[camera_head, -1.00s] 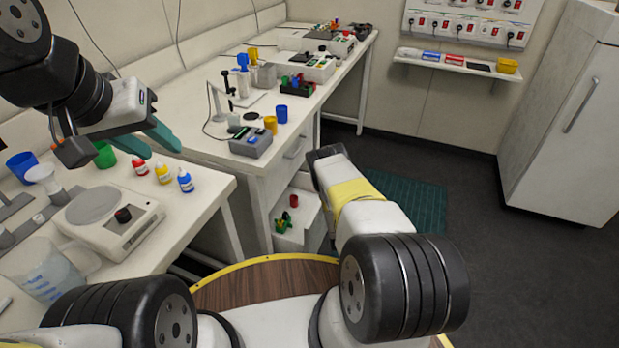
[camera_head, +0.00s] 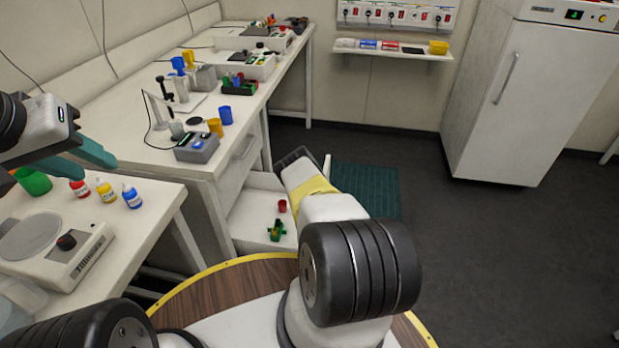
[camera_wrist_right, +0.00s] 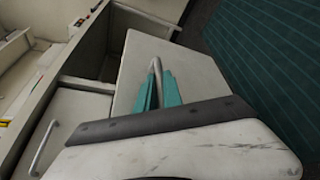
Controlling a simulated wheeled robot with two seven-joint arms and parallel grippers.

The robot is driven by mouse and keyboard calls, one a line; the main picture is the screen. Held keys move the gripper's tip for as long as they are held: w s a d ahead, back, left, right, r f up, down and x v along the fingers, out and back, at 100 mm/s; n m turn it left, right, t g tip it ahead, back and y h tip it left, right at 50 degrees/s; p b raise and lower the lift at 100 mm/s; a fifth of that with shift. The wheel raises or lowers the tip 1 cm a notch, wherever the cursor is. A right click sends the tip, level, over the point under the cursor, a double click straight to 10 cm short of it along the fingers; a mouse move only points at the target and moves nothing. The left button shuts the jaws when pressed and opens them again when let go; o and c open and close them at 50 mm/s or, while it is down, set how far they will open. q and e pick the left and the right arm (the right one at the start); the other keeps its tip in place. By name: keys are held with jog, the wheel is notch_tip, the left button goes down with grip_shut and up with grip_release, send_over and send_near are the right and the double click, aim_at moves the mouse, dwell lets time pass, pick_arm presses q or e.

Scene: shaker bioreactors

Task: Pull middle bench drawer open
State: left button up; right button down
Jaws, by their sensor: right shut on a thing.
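The middle bench drawer (camera_head: 252,212) stands open below a shut upper drawer (camera_head: 240,160), and its white inside shows in the head view. In the right wrist view its pale front (camera_wrist_right: 136,68) carries a metal bar handle (camera_wrist_right: 157,70). My right gripper (camera_wrist_right: 158,92) has its teal fingers shut on this handle. In the head view the right fingers are hidden by my own arm. My left gripper (camera_head: 92,160) is at the left edge, above the near table, with its teal fingers apart and empty.
A red piece (camera_head: 282,206) and a green piece (camera_head: 276,231) lie in the drawer. A grey device (camera_head: 196,147) and cups stand on the bench. Small bottles (camera_head: 105,190) stand on the near table below my left gripper. Dark floor is clear right of the green mat (camera_head: 368,188).

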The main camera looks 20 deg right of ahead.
jog(key=shift+s, duration=0.1)
jog(key=c, duration=1.8)
grip_release()
jog(key=shift+o, duration=0.2)
jog(key=v, duration=0.7)
jog(key=shift+s, duration=0.35)
jog(key=shift+a+r, duration=0.1)
